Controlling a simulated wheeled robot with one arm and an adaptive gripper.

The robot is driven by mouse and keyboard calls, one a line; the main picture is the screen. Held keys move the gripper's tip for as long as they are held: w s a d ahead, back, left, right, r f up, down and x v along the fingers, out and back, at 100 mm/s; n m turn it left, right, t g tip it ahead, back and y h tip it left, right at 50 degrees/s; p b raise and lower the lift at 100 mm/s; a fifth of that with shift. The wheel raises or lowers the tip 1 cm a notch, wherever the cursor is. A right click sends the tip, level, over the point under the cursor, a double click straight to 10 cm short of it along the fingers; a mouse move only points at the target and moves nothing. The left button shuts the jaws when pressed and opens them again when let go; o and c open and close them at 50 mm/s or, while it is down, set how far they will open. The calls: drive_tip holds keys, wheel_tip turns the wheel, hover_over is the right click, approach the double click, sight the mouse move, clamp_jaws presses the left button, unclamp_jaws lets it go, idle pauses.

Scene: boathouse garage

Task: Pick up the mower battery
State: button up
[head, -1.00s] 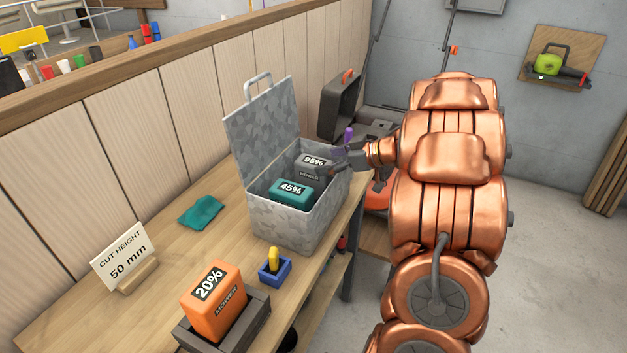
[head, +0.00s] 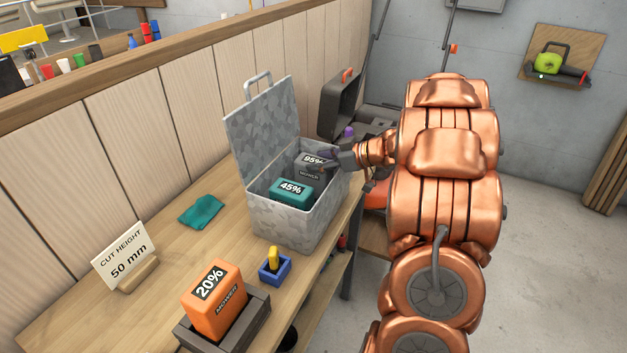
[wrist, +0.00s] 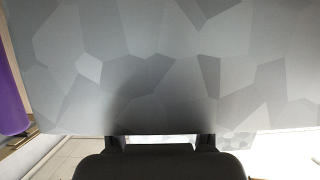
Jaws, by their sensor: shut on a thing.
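The dark grey mower battery (head: 312,168), labelled 95%, stands inside the open patterned grey box (head: 285,222) on the bench. My gripper (head: 329,160) reaches in over the box's right rim, with its jaws shut on the right part of this battery and partly covering its label. A teal battery (head: 291,192) marked 45% sits beside it in the box. An orange mower battery (head: 213,302) marked 20% stands in a dark holder (head: 250,322) at the front. The wrist view is mostly patterned grey surface (wrist: 160,60); the grasp itself is not clear there.
The raised lid (head: 262,125) stands at the box's back. A blue holder with a yellow piece (head: 274,268), a teal cloth (head: 201,211) and a cut-height sign (head: 125,257) are on the bench. A purple object (head: 349,132) and open dark case (head: 342,105) are behind my gripper.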

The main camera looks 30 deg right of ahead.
clamp_jaws()
idle(0.3)
